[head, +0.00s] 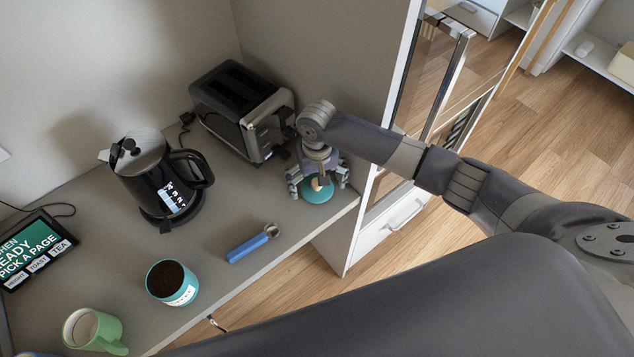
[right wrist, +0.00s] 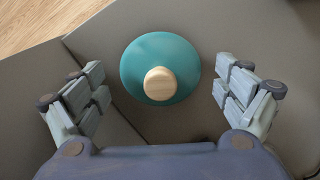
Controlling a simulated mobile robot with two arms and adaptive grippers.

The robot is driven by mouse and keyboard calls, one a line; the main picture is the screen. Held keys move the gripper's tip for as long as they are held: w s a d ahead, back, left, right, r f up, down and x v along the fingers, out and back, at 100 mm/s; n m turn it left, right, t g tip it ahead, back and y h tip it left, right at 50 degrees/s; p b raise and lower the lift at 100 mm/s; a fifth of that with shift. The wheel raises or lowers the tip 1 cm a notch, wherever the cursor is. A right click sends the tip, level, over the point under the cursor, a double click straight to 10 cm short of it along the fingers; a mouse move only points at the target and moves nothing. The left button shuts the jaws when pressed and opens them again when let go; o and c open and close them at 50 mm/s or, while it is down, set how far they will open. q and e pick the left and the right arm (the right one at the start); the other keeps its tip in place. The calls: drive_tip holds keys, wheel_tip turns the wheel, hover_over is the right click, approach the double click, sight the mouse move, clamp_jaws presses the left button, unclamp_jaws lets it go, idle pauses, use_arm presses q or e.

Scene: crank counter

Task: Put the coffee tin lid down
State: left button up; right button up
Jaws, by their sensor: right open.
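The coffee tin lid (head: 318,194) is a teal disc with a pale wooden knob. It lies on the counter near its right end, in front of the toaster. In the right wrist view the lid (right wrist: 186,58) lies flat with its knob up. My right gripper (head: 319,184) is above the lid, its fingers spread wide on either side. The fingers (right wrist: 160,92) are apart from the lid and hold nothing. The open coffee tin (head: 187,294), teal with a white label, stands at the counter's front edge, full of dark grounds. My left gripper is not in view.
A black and steel toaster (head: 240,108) stands just behind my right gripper. A black kettle (head: 160,178), a blue-handled scoop (head: 248,247), a green mug (head: 92,328) and a tablet (head: 36,250) are also on the counter (head: 225,215). The counter between kettle and scoop is clear.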

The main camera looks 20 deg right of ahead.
wheel_tip(320, 180, up, 9)
drive_tip(key=p, duration=0.9)
drive_tip(key=shift+r, duration=1.4)
